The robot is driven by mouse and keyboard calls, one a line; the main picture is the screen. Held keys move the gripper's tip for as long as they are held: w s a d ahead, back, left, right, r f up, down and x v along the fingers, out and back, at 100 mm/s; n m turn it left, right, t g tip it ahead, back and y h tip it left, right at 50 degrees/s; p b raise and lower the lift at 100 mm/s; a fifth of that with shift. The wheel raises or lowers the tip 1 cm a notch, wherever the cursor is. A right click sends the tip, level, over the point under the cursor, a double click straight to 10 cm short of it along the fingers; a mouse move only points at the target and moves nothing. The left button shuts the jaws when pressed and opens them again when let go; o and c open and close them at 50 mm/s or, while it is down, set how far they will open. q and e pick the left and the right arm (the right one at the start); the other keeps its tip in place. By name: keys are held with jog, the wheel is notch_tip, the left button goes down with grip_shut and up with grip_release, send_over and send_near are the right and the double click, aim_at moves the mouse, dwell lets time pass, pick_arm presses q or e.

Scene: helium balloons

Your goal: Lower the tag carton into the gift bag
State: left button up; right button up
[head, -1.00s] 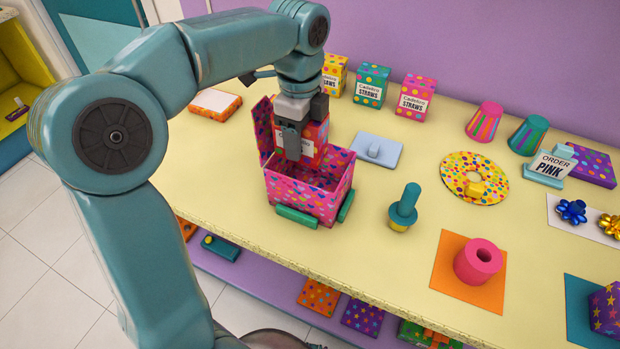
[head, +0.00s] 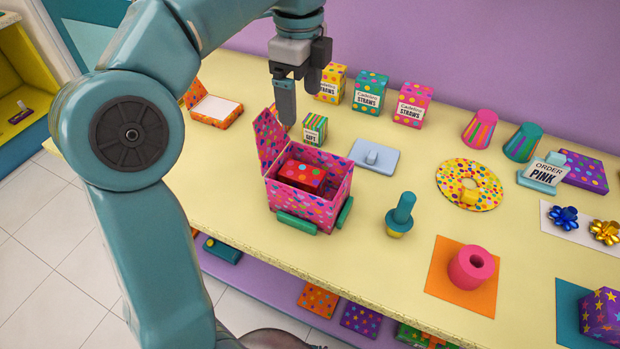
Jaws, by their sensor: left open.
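The pink patterned gift bag (head: 312,212), box-shaped with its flap raised at the back left, stands open on the cream table. A red carton with coloured dots (head: 303,174), which I take as the tag carton, sits inside it; its top shows near the rim and its lower part is hidden by the walls. My left gripper (head: 299,98) is open and empty, above and behind the bag, apart from the carton. My right gripper is not in view.
A small striped box (head: 314,129) stands just behind the bag. Straw boxes (head: 369,91) line the wall. Clear tabletop lies left of the bag.

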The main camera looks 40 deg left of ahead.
pick_arm(q)
jog(key=shift+r+p, duration=0.5)
jog(key=shift+r, duration=1.6)
jog(key=shift+s, duration=0.1)
